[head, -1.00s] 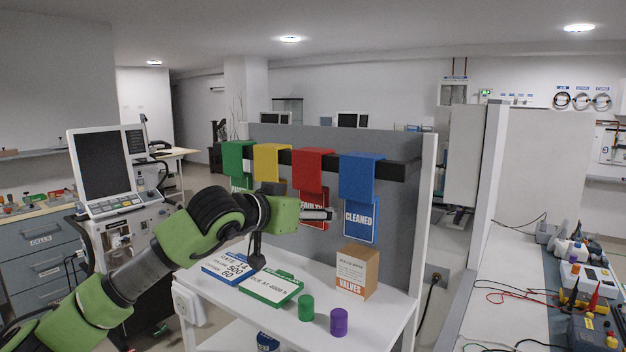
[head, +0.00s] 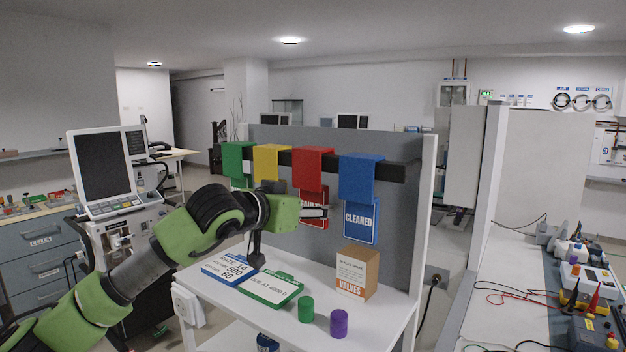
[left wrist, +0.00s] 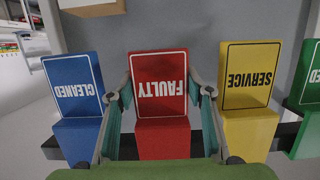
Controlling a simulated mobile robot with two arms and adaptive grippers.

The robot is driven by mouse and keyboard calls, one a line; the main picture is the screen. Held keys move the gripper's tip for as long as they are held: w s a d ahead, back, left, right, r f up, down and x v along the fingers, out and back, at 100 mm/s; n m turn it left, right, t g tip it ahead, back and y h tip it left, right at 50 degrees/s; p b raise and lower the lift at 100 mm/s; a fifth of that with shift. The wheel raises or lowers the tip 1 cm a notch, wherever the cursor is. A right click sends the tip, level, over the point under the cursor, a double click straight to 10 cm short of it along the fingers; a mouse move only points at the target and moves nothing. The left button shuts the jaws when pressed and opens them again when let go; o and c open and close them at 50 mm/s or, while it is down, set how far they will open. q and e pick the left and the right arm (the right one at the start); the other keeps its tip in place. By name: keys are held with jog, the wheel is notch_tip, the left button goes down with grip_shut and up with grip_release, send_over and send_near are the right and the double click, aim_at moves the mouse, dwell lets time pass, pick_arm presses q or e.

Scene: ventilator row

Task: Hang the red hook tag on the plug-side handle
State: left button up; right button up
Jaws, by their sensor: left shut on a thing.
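The red hook tag (head: 313,163), marked FAULTY, hangs by its broad hook over the dark rail in the head view. In the left wrist view the red tag (left wrist: 158,85) appears upside down between my fingers. My left gripper (head: 318,212) is shut on the red tag's lower panel, with one finger at each side edge. The fingers partly cover the panel in the head view. My right gripper is in neither view. I cannot make out a plug-side handle for certain.
Green (head: 236,160), yellow (head: 271,162) and blue (head: 361,178) tags hang on the dark rail (head: 398,171) beside the red one. A ventilator (head: 103,170) stands left.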

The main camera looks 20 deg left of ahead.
pick_arm(q)
jog(key=shift+r+p, duration=0.4)
jog(key=shift+r, duration=0.3)
jog(key=shift+r, duration=0.15)
jog(key=shift+s+a+b, duration=0.2)
jog(key=shift+s+b, duration=0.1)
jog(key=shift+s, duration=0.15)
jog(key=s+a+b, duration=0.2)
jog(key=s+b, duration=0.1)
jog(key=s, duration=0.4)
jog(key=shift+s+a, duration=0.35)
dwell(0.4)
